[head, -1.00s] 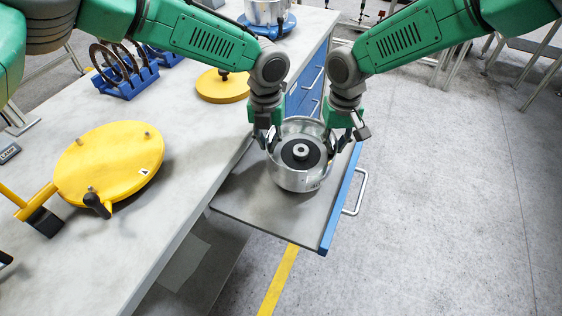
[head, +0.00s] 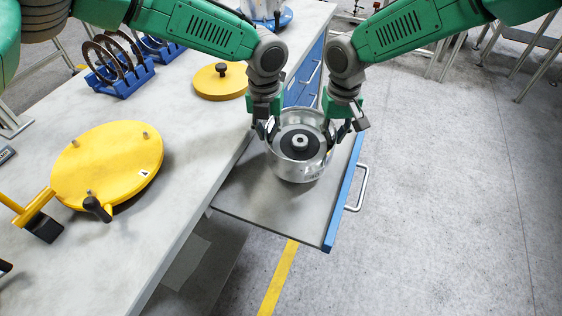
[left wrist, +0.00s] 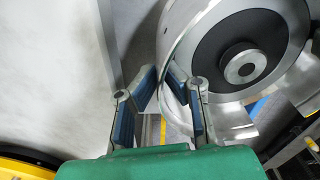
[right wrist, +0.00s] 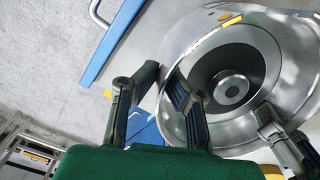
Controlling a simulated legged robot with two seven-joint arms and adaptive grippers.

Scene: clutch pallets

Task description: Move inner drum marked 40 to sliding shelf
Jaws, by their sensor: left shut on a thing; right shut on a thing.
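The inner drum (head: 297,168) is a round silver metal drum with a black disc and a small hub inside. It is over the pulled-out sliding shelf (head: 252,208); I cannot tell whether its base touches the shelf. My left gripper (head: 268,133) is shut on the drum's left rim. My right gripper (head: 330,130) is shut on its right rim. The drum also shows in the left wrist view (left wrist: 205,60) and in the right wrist view (right wrist: 190,75), with the fingers at its wall.
The shelf has a blue front edge with a metal handle (head: 358,188). On the worktable (head: 180,215) at left are a yellow plate (head: 108,165) with pegs, a smaller yellow disc (head: 220,86) and a blue rack (head: 120,80) of rings. Another metal drum stands on a blue base (head: 270,18) at the back.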

